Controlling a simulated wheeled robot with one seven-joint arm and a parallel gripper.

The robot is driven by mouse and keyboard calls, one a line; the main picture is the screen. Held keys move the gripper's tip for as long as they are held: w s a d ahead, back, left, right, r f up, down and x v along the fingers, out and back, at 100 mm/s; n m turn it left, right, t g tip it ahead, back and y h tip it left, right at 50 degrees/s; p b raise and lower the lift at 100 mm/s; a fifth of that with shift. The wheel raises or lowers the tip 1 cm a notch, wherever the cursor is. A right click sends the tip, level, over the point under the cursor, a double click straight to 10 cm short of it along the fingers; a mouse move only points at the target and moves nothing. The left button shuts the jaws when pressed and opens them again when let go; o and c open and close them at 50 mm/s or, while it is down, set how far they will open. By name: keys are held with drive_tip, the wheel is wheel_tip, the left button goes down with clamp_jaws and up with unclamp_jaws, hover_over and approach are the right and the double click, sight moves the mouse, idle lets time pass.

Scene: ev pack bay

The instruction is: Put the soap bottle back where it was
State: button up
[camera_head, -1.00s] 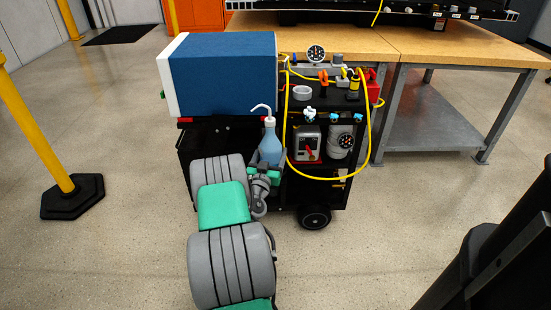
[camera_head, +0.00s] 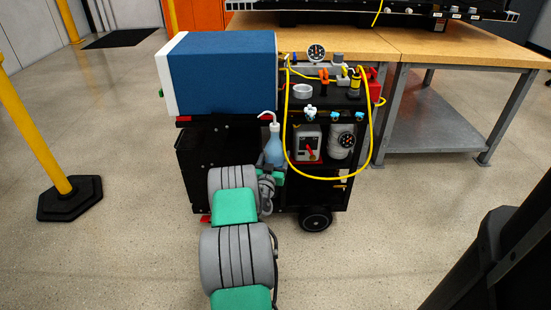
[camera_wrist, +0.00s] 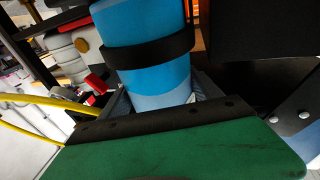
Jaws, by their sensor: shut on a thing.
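The soap bottle (camera_head: 273,150) is light blue with a thin bent white spout. It stands about upright at the front of the black cart, left of the shelf with the grey box. In the wrist view its blue body (camera_wrist: 160,82) fills the upper middle, with a dark band around it. I cannot tell whether that band belongs to the bottle or to a holder. My gripper (camera_head: 270,178) is at the bottle's lower part and shut on it. The fingertips and the bottle's base are hidden.
The black cart (camera_head: 215,155) carries a blue box (camera_head: 222,75). A yellow hose (camera_head: 369,125) loops in front of its shelves, right of the bottle. A wooden-topped workbench (camera_head: 440,52) stands behind. A yellow post (camera_head: 35,130) is at left; open floor lies between.

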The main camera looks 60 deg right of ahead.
drive_tip(key=o, duration=1.9)
